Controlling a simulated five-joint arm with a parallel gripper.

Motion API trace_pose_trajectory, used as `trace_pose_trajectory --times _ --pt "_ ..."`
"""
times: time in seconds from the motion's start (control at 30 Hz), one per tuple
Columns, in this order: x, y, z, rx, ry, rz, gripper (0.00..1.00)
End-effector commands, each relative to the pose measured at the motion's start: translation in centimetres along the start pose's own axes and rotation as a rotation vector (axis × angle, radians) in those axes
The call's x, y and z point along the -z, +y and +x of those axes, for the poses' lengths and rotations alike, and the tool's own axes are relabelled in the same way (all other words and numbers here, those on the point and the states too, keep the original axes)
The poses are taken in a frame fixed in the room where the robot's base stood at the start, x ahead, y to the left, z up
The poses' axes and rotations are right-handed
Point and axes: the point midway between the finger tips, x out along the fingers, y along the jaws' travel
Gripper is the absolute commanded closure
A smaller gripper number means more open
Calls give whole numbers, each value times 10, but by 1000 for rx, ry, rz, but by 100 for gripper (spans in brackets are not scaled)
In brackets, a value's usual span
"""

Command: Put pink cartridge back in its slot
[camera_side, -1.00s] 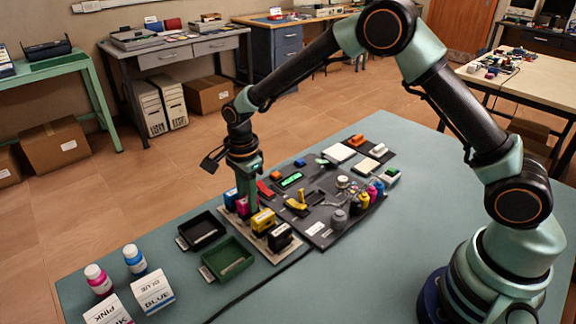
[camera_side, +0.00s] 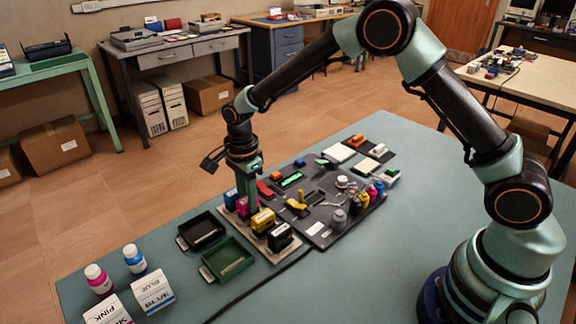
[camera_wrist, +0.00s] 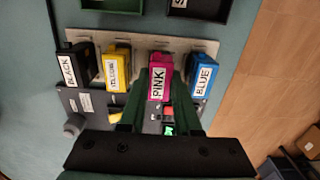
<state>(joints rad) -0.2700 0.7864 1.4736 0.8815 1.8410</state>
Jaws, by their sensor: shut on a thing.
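The pink cartridge (camera_wrist: 160,77), labelled PINK, is between the two fingers of my gripper (camera_wrist: 161,100) in the wrist view. My gripper is shut on it. It stands in the row on the pale holder strip (camera_wrist: 144,41), between the yellow cartridge (camera_wrist: 117,68) and the blue cartridge (camera_wrist: 204,75). The black cartridge (camera_wrist: 73,66) is at the left end. In the side view the pink cartridge (camera_side: 242,207) is partly hidden by my gripper (camera_side: 247,195). Its slot is hidden beneath it, and I cannot tell how deep it sits.
A black tray (camera_side: 184,238) and a green tray (camera_side: 213,277) lie beside the holder. A dark mat (camera_side: 322,240) with small parts and ink bottles is on its other side. Pink (camera_side: 97,279) and blue (camera_side: 134,259) bottles stand at the table's left end.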

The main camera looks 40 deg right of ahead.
Motion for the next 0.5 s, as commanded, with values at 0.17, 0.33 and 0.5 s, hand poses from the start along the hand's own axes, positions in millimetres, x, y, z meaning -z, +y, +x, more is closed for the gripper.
trace_pose_trajectory --times 0.17,0.33,0.5 --pt "0 0 2 0 0 0 100" --pt "0 0 4 1 0 0 100" --pt "0 0 6 0 0 0 100"
